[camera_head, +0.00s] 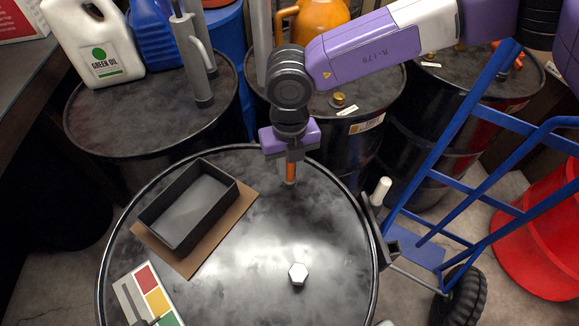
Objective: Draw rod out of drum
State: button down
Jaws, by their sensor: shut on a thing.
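My gripper (290,158) points down over the far part of the front black drum (330,215), near its rim. It is shut on a rod (291,172), of which a short orange length shows below the jaws with a grey end under it. The rod looks upright. The jaws hide its upper part. I cannot tell whether its lower end goes into an opening in the drum top or stops at the surface. A pale hexagonal cap (298,273) sits on the drum top nearer the camera.
A black open tray (188,208) rests on brown board on the drum's left, with a red, yellow and green card (152,296) in front. A blue hand truck (415,245) stands at right. The drum's middle is clear.

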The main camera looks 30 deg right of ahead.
jog(key=shift+r, duration=0.2)
jog(key=shift+r+p, duration=0.45)
jog(key=shift+r, duration=0.85)
jog(key=shift+r+p, duration=1.9)
jog(key=shift+r, duration=2.4)
notch_tip(320, 180, up, 12)
jog(key=p, duration=0.5)
jog(key=shift+f, duration=0.25)
